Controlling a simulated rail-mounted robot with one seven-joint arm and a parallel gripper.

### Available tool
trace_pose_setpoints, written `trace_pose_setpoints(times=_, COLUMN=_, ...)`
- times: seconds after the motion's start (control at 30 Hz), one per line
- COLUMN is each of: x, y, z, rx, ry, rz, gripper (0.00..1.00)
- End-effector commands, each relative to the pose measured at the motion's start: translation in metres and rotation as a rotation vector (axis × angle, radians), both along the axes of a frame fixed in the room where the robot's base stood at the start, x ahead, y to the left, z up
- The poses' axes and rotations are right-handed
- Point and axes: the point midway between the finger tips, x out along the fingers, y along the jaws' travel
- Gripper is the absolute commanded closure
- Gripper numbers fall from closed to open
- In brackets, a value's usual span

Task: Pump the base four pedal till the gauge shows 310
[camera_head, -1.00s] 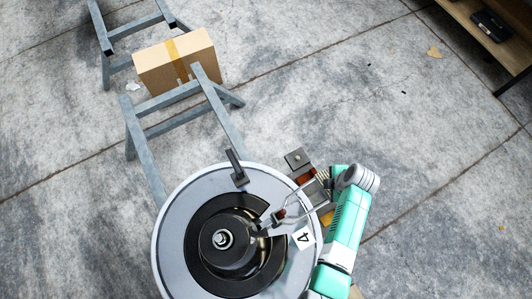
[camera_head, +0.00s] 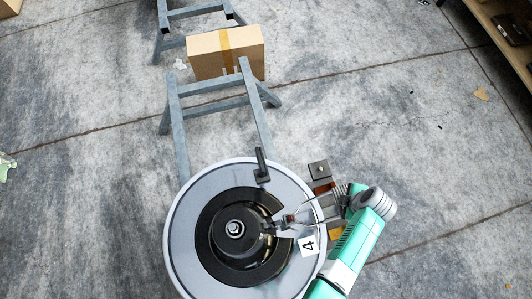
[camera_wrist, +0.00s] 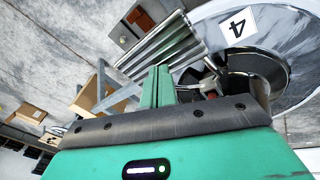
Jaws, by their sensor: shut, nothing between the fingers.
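The round grey base (camera_head: 190,255) carries a white label reading 4 (camera_head: 308,246) and a dark hub with a bolt in its middle. A dark upright lever (camera_head: 262,168) stands at its far rim. Metal bars (camera_wrist: 155,48) run from the base beside a dark plate (camera_head: 320,171); I cannot tell for sure which part is the pedal. My gripper (camera_wrist: 160,75) is shut and empty, close to these bars at the base's right side. Whether it touches them is unclear. The label also shows in the wrist view (camera_wrist: 238,24). I see no readable gauge.
Grey metal trestles (camera_head: 178,130) stand beyond the base, with a taped cardboard box (camera_head: 226,53) beside them. A wooden shelf (camera_head: 500,30) is at the top right. The concrete floor between shelf and base is mostly clear.

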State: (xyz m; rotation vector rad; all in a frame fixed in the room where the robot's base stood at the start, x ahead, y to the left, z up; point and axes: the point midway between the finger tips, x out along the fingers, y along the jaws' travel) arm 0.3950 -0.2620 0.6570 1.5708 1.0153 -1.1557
Motion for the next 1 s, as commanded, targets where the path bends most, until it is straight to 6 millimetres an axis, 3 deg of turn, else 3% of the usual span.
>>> trace_pose_setpoints(times=0.27, x=0.000, y=-0.001, z=-0.003, rx=0.000, ry=0.000, rz=0.000, gripper=1.00)
trace_pose_setpoints(times=1.0, x=0.005, y=-0.020, z=-0.099, rx=0.002, ry=0.001, rz=0.002, gripper=1.00)
